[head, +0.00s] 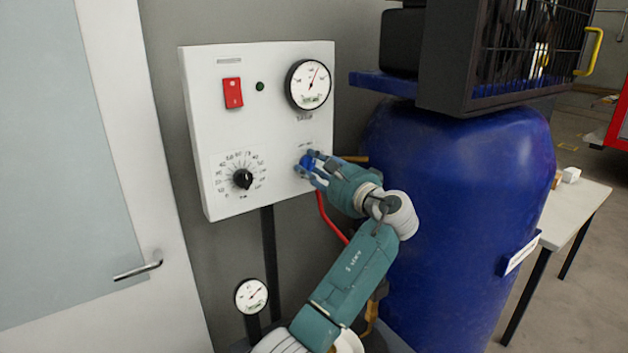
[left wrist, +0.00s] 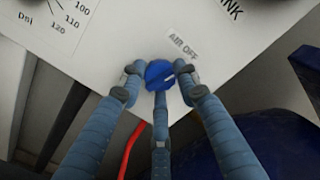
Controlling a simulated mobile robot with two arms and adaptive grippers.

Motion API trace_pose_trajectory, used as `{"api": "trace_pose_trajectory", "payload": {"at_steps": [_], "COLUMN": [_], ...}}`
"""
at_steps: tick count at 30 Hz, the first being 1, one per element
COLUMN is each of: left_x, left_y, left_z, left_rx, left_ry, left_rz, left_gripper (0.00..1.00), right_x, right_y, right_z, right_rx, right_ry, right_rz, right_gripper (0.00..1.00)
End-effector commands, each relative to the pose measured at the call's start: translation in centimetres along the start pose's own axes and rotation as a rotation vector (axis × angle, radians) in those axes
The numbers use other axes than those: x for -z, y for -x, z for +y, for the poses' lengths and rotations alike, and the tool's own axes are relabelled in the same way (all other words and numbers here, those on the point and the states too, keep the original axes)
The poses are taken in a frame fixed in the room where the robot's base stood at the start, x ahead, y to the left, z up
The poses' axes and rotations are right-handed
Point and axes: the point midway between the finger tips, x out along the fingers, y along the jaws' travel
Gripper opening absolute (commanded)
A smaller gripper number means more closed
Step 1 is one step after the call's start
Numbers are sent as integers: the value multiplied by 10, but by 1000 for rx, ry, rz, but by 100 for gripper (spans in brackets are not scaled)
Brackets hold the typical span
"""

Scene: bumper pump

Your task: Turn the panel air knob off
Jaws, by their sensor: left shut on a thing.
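The white control panel (head: 210,125) hangs on the grey wall in the head view. The small blue air knob (head: 306,161) sits at its lower right. In the left wrist view the blue knob (left wrist: 160,74) shows below the printed label "AIR OFF" (left wrist: 183,45), with a pale line on its face. My left gripper (head: 312,166) is at the panel with its fingers around the knob, shut on it. In the left wrist view the gripper's fingers (left wrist: 158,80) touch the knob from both sides and from below. My right gripper is not in view.
The panel also has a red switch (head: 232,93), a gauge (head: 308,85) and a black dial (head: 242,179). A red hose (head: 328,219) runs below the knob. A large blue tank (head: 460,190) stands close on the right. A door (head: 130,180) is at left.

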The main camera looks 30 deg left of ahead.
Motion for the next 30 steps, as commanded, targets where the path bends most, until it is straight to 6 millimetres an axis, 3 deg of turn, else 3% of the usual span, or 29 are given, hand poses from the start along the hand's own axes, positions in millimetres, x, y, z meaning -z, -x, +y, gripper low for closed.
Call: {"api": "trace_pose_trajectory", "payload": {"at_steps": [3,12,30], "left_x": [-2,-3,-3], "left_y": [-1,-1,-1], "left_z": [0,0,1], "left_rx": [7,6,-1], "left_ry": [101,271,343], "left_rz": [-7,-8,-9], "left_gripper": [6,6,6], "right_x": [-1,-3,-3], "right_y": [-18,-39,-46], "right_z": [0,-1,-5], "right_rx": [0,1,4], "right_ry": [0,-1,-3], "right_rz": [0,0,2], "right_gripper": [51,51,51]}}
